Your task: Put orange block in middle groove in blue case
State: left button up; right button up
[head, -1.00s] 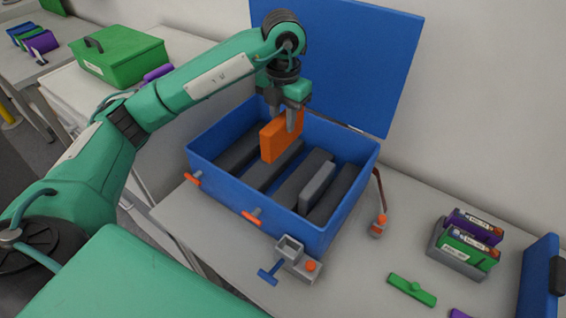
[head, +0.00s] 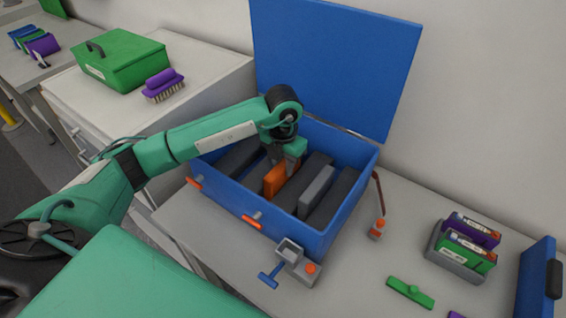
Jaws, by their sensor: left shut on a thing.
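The blue case (head: 275,226) stands open on the table with its lid raised at the back. Dark grey dividers run across its inside with grooves between them, and a lighter grey block (head: 316,190) stands toward the right. The orange block (head: 274,181) is low inside the case, near its middle, between dark dividers. My left gripper (head: 291,163) is shut on the orange block from above. The block's lower part is hidden, so I cannot tell whether it touches the bottom. My right gripper is not in view.
A small grey fixture with an orange button (head: 311,268) stands before the case. A holder with purple and green packs (head: 466,250) is at right, near a green piece (head: 411,291). A green box (head: 121,62) and purple brush (head: 163,84) are on the left cabinet.

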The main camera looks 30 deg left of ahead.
pick_arm(q)
jog(key=shift+f, duration=0.1)
jog(key=o, duration=0.9)
jog(key=shift+o, duration=0.2)
jog(key=shift+r, duration=0.4)
notch_tip(320, 180, up, 3)
jog(key=shift+b, duration=0.4)
notch_tip(320, 180, up, 8)
jog(key=b, duration=0.1)
jog(key=shift+r, duration=0.25)
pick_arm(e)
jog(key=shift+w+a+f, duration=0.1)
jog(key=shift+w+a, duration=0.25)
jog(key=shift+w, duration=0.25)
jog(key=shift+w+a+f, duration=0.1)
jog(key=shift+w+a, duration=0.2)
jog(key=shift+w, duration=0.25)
